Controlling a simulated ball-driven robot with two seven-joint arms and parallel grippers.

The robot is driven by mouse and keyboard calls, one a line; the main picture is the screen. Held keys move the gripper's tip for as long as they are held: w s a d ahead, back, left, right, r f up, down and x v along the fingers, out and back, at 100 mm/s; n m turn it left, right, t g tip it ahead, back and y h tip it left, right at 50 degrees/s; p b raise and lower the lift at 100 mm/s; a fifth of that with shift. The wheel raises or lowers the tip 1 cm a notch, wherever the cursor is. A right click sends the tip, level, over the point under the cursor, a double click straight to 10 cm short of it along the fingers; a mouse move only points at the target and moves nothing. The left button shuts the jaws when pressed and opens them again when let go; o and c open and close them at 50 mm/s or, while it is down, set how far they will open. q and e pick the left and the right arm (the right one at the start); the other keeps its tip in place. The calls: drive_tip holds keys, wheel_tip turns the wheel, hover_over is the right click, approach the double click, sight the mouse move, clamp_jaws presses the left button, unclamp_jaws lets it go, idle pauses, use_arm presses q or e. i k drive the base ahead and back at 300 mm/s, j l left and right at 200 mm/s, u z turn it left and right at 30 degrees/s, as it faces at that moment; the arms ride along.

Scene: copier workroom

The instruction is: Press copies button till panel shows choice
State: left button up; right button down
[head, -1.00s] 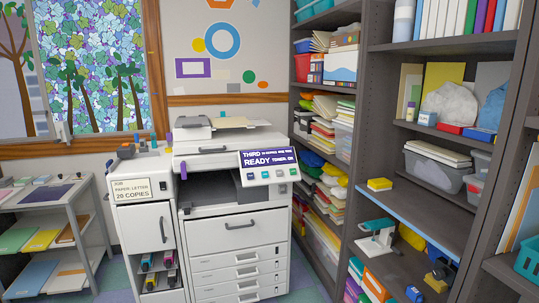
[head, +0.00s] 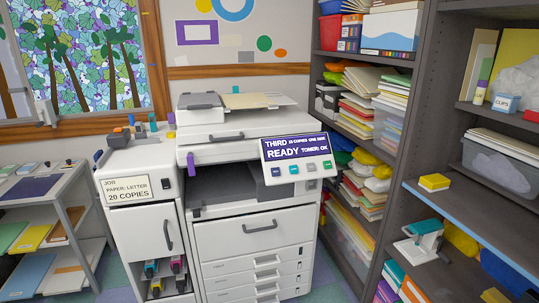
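The white copier (head: 250,228) stands against the wall, left of the dark shelves. Its tilted control panel (head: 269,184) faces me at the top right of its front. The panel's purple screen (head: 293,146) reads "THIRD", "READY" and "TONER: OK"; smaller text seems to say 10 copies, one side, but is hard to read. Below it is a row of small buttons (head: 293,170), dark blue, teal, grey and green, with a grey one lower. Their labels are too small to read. A job card (head: 128,188) on the left cabinet reads "PAPER: LETTER" and "20 COPIES". Neither gripper is in view.
Dark shelves (head: 420,110) with paper stacks and bins stand close to the copier's right side. A yellow block (head: 434,182) and a teal-and-white device (head: 421,238) sit on them. A low paper rack (head: 72,222) stands at left. The space before the panel looks clear.

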sight(294, 170)
drive_tip(key=i+j+u, duration=0.1)
drive_tip(key=i, duration=0.5)
drive_tip(key=i+j+u, duration=0.1)
drive_tip(key=i, duration=0.55)
drive_tip(key=j, duration=0.1)
